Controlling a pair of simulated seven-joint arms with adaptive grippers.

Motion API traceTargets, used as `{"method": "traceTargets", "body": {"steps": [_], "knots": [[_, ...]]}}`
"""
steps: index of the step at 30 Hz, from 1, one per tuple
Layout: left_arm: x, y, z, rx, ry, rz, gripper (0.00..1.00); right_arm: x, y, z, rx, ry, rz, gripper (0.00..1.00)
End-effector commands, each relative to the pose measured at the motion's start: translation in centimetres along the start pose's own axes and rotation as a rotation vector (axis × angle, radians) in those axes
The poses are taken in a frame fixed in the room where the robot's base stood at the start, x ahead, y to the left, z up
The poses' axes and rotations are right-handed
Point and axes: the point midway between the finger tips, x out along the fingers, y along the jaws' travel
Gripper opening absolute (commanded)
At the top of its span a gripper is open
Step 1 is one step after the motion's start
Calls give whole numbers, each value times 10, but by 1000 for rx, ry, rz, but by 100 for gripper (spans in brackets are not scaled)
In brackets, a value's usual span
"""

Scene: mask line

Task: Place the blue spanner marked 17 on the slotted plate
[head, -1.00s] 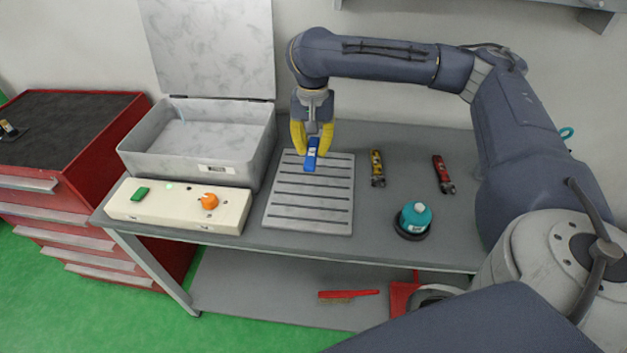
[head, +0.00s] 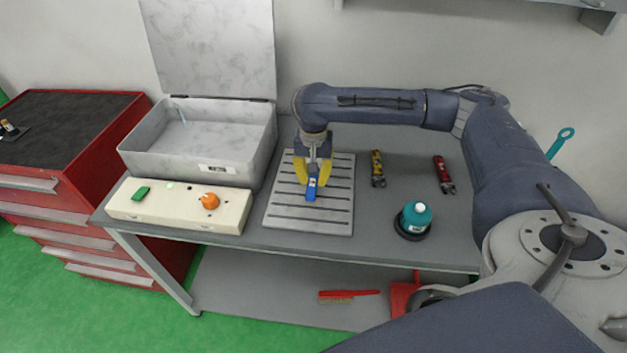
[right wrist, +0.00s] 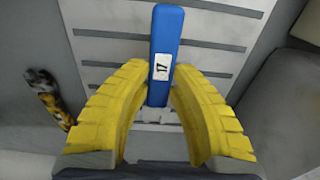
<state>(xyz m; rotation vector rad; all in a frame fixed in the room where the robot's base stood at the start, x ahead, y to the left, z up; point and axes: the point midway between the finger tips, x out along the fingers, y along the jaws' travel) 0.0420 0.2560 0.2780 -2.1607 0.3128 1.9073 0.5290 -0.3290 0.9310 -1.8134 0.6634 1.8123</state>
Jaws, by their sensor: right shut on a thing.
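The blue spanner (head: 311,191) is in the yellow fingers of my right gripper (head: 314,181), over the middle of the slotted plate (head: 279,212). In the right wrist view the blue spanner (right wrist: 166,40) lies between the fingers (right wrist: 159,78), and a white label on it reads 17. The slotted plate (right wrist: 215,60) shows behind it there. My right gripper is shut on the spanner. I cannot tell whether the spanner touches the plate. My left gripper is not in view.
A yellow-black tool (head: 377,168) and a red one (head: 443,174) lie right of the plate. An open grey box (head: 190,157) and a cream control box (head: 165,209) with an orange knob stand left.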

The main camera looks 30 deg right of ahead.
Motion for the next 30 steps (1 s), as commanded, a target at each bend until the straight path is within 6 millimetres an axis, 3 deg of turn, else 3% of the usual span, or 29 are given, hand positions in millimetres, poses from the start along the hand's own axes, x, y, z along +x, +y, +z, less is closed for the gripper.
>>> {"method": "traceTargets", "body": {"steps": [4, 17, 18, 22, 30], "knots": [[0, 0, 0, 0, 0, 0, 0, 15, 0, 1, -1, -2, 0, 0], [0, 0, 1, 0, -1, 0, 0, 19, 0, 0, -1, 0, 0, 0], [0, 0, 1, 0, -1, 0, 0, 19, 0, 0, -1, 1, 0, 28], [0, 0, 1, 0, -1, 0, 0, 19, 0, 0, -1, 0, 0, 43], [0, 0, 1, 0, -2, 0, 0, 18, 0, 0, -1, 0, -1, 43]]}}
